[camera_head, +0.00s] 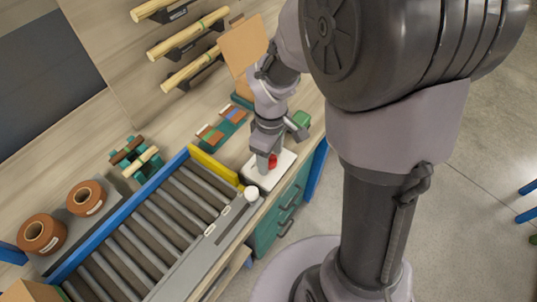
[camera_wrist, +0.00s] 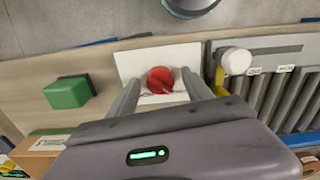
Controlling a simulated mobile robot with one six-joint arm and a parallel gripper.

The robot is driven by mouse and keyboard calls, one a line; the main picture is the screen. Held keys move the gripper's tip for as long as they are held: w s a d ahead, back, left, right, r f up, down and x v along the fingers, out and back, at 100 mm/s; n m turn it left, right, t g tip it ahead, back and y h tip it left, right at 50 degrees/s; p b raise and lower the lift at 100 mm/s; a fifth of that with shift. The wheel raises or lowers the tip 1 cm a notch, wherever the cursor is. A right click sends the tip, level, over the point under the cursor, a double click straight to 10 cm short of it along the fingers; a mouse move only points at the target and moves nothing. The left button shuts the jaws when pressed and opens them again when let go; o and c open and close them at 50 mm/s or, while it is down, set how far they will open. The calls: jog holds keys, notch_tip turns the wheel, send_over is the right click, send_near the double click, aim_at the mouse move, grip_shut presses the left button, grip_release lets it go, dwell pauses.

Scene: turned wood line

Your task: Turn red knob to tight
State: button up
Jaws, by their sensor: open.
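The red knob (camera_wrist: 160,80) sits on a white plate (camera_wrist: 184,57) on the bench and shows as a round red disc in the wrist view. In the head view the knob (camera_head: 272,161) shows only partly beside my gripper, on the white plate (camera_head: 284,164). My gripper (camera_wrist: 160,92) is open, with one finger to each side of the knob in the picture. In the head view my gripper (camera_head: 263,166) points down over the plate and hides part of the knob. I cannot tell whether the fingers touch the knob. Any tight mark is too small to read.
A roller conveyor (camera_head: 150,225) with a white round knob (camera_head: 251,193) at its end lies beside the plate. A green block (camera_wrist: 68,93) stands on the other side. A coloured tray (camera_head: 222,128) and teal drawers (camera_head: 283,208) are close by.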

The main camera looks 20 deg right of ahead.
jog(key=shift+f, duration=0.25)
jog(key=shift+c, duration=0.5)
grip_shut()
